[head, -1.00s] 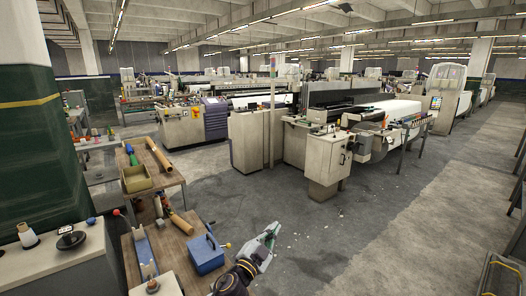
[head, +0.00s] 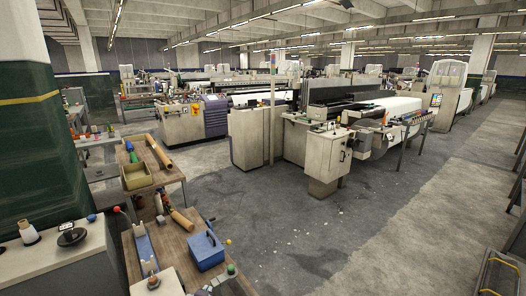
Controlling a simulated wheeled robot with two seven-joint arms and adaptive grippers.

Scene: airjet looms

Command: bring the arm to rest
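Neither of my grippers shows in the head view now, and no part of my arms can be made out with certainty. I cannot tell from this view where the grippers are or whether they hold anything.
A wooden workbench (head: 176,245) at lower left carries a blue box (head: 207,252) and a brown tube (head: 182,221). A grey cabinet (head: 60,262) stands left of it. A loom (head: 325,150) stands ahead.

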